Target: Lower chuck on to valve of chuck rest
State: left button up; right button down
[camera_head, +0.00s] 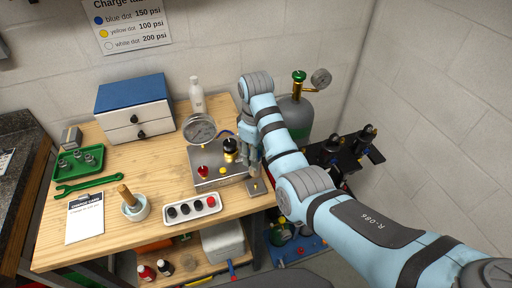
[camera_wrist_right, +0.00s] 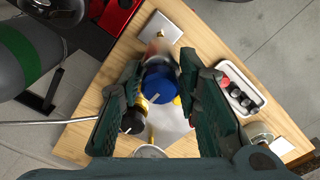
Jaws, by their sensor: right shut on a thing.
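My right gripper (camera_head: 252,160) is above the right front edge of the wooden bench, partly hidden by its own arm. In the right wrist view my right gripper (camera_wrist_right: 163,78) is shut on the chuck (camera_wrist_right: 162,88), which has a round blue top and a blurred metal end. The chuck rest is a small metal plate (camera_head: 258,187) at the bench edge, with a small brass valve on it. The rest also shows in the wrist view (camera_wrist_right: 151,24), just beyond the chuck's end. I cannot tell whether chuck and valve touch. My left gripper is not in view.
A metal control box (camera_head: 220,181) with a gauge (camera_head: 200,128) and knobs stands left of the gripper. A white tray of small pucks (camera_head: 192,219) lies in front of it. A grey-green gas cylinder (camera_head: 297,117) stands behind my right arm.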

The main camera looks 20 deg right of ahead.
jog(key=shift+s+a+f, duration=0.1)
jog(key=shift+s+f, duration=0.1)
jog(key=shift+f, duration=0.1)
jog(key=shift+w+d+f, duration=0.15)
jog(key=shift+d+f, duration=0.05)
jog(key=shift+f, duration=0.8)
jog(key=shift+a+f+b, duration=0.1)
jog(key=shift+f+b, duration=0.2)
jog(key=shift+f, duration=1.2)
jog(key=shift+f+b, duration=0.3)
jog(key=shift+f, duration=0.6)
jog(key=c, duration=1.1)
grip_release()
jog(key=shift+r, duration=0.15)
